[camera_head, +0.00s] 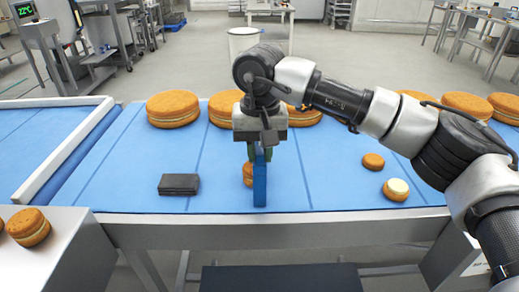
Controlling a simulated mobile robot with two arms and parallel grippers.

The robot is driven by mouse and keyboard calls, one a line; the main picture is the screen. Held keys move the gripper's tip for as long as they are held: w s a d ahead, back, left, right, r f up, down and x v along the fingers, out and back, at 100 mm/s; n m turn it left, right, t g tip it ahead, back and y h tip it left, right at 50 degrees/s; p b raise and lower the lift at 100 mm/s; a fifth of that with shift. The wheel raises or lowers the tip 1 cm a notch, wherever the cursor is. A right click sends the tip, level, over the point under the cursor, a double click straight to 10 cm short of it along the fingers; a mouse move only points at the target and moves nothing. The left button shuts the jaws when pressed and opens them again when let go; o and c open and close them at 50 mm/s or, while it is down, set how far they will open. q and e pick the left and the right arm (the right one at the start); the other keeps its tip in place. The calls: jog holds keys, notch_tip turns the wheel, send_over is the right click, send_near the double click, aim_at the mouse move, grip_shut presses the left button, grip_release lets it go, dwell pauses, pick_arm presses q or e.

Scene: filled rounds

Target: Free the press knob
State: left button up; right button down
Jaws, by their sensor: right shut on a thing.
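My right gripper (261,150) is over the middle of the blue work surface (225,195), pointing down. It is shut on a narrow upright blue piece (260,183), which hangs below the fingers near the front edge. A small brown round (247,175) is behind this piece and partly hidden by it. I cannot tell whether they touch, or whether the blue piece's lower end touches the surface. I cannot clearly make out a press knob. A dark flat block (179,184) lies to the left of the gripper. My left gripper is not in view.
Large filled rounds (173,109) line the back, some partly behind my right arm. A small brown round (373,161) and a pale-topped one (396,189) sit at right. Small filled rounds (28,227) stand on the left white stand (62,250). A raised white rail (70,150) runs at left.

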aim_at(260, 152)
jog(key=shift+r, duration=0.1)
jog(key=c, duration=1.3)
grip_release()
notch_tip(260, 152, up, 11)
jog(key=shift+f, duration=0.15)
jog(key=shift+f, duration=0.1)
